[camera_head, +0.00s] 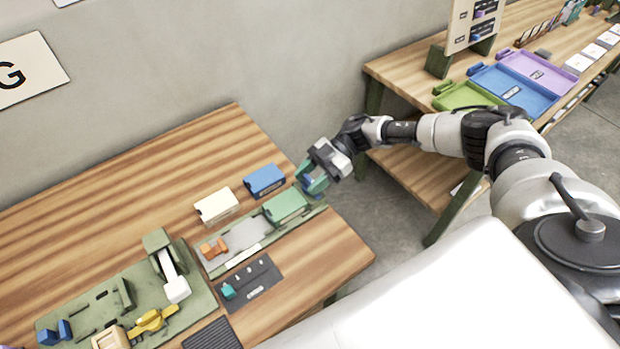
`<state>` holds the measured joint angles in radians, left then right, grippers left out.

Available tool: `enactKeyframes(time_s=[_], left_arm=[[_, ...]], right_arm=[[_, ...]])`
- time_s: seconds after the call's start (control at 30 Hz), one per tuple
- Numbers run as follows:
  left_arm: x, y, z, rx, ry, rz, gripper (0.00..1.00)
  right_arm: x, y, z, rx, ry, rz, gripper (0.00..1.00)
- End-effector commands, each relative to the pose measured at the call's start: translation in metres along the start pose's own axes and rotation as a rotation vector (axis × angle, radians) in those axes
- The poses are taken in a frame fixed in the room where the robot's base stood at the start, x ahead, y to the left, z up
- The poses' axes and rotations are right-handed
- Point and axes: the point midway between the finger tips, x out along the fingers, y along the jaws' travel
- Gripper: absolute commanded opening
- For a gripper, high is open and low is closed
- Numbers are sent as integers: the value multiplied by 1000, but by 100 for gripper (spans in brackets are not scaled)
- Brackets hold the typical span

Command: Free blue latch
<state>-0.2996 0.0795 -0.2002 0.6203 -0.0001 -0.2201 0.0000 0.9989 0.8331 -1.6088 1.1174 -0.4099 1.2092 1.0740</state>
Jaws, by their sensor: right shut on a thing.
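My right gripper (316,178) reaches in from the right and is shut at the right end of a green tray (321,208) near the table's right edge. A small blue part (308,182), which looks like the blue latch, shows between its green-tinted fingertips. The fingers hide most of it, so I cannot tell whether it is still attached to the tray. A green box (285,205) sits on the tray just left of the gripper. My left gripper is not in view.
A blue box (264,181) and a cream box (216,206) stand behind the tray. Orange pieces (214,248) lie at its left end. A green fixture board (95,310) is at the lower left. A second table (400,70) with coloured trays stands right.

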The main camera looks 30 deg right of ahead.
Motion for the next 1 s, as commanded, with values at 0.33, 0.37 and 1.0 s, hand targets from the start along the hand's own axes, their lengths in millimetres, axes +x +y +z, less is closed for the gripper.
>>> enactKeyframes(time_s=[0.33, 0.37, 1.0], left_arm=[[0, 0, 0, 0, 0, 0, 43], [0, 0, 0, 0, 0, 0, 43], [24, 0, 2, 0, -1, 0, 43]], right_arm=[[1, 0, 0, -2, 1, -1, 65], [1, 0, 0, -2, 1, -1, 69], [-55, 1, 4, -2, -2, 5, 70]])
